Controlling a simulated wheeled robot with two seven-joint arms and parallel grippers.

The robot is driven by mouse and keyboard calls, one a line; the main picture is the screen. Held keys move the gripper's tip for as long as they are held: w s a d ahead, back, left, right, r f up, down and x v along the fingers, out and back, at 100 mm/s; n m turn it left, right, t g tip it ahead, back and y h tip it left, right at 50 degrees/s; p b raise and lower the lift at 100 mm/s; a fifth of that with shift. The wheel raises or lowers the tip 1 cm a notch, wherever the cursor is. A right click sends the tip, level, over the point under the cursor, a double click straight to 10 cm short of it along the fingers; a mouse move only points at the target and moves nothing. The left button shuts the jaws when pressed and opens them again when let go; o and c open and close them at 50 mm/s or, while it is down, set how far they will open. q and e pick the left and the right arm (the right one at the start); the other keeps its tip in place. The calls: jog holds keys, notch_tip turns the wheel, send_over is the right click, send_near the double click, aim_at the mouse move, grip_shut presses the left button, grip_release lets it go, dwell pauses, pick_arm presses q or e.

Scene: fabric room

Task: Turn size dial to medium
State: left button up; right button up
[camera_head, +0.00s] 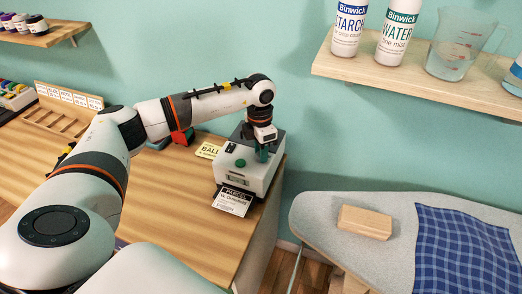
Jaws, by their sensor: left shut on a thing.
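A white label machine (232,175) with a dark top stands at the right end of the wooden counter (190,215). A small display and a green button show on it. A printed label reading "PARCEL" (233,201) sticks out at its front. My left gripper (262,156) points down over the machine's top, shut on a small dark green part, likely the size dial (264,153). The fingers largely cover this part, so its setting cannot be read. My right gripper is not in view.
To the right is an ironing board (310,215) with a wooden block (365,222) and blue checked cloth (465,250). A wall shelf (400,80) holds bottles and a measuring jug (458,45).

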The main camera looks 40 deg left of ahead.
pick_arm(q)
jog(key=n, duration=0.3)
jog(key=shift+b, duration=0.3)
jog(key=shift+n, duration=1.7)
jog(key=o, duration=1)
jog(key=r+b, duration=0.1)
jog(key=r, duration=0.3)
jog(key=r+b, duration=0.1)
jog(key=r, duration=0.3)
jog(key=r+b, duration=0.1)
jog(key=r, duration=0.3)
jog(key=shift+a, duration=0.35)
